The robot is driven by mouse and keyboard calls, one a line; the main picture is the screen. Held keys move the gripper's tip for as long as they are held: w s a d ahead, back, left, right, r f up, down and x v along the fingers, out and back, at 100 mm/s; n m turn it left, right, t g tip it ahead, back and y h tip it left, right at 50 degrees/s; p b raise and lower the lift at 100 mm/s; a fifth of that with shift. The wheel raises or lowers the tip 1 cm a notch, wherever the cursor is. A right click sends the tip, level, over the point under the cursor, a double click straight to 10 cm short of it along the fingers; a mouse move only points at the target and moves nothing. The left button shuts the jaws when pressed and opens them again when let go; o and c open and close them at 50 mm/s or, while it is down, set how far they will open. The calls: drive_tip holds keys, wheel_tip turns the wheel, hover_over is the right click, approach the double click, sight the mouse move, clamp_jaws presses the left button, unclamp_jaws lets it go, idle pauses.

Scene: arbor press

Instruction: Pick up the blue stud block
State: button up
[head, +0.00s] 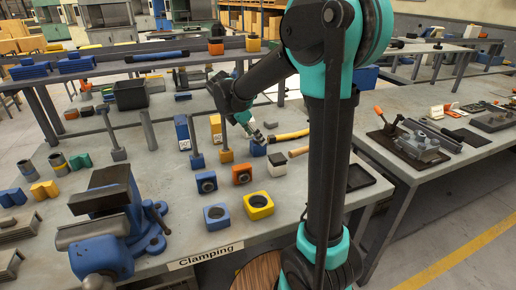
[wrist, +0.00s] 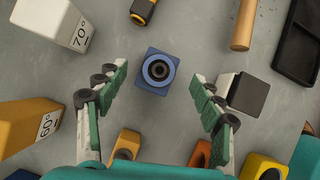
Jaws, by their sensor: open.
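The blue stud block (wrist: 150,82) stands on the grey table, with a round dark-centred boss facing up in the wrist view. It also shows in the head view (head: 258,150), just below my gripper (head: 257,137) and partly covered by it. In the wrist view my gripper (wrist: 160,77) is open, with one finger on each side of the block. Gaps show between the block and both fingers, and nothing is held. The height of the fingertips above the block is hard to tell.
A white-and-black block (wrist: 246,92) is close beside the right finger. Angle blocks marked 70° (wrist: 68,28) and 60° (wrist: 32,118) stand to the left. Orange blocks (wrist: 124,146) sit near the gripper's base. A wooden handle (wrist: 243,25) and black tray (wrist: 300,40) lie beyond.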

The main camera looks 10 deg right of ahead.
drive_tip(key=shift+d+x, duration=0.25)
drive_tip(key=shift+x, duration=2.8)
drive_tip(key=shift+w+r, duration=0.1)
drive_tip(key=shift+r, duration=0.05)
clamp_jaws()
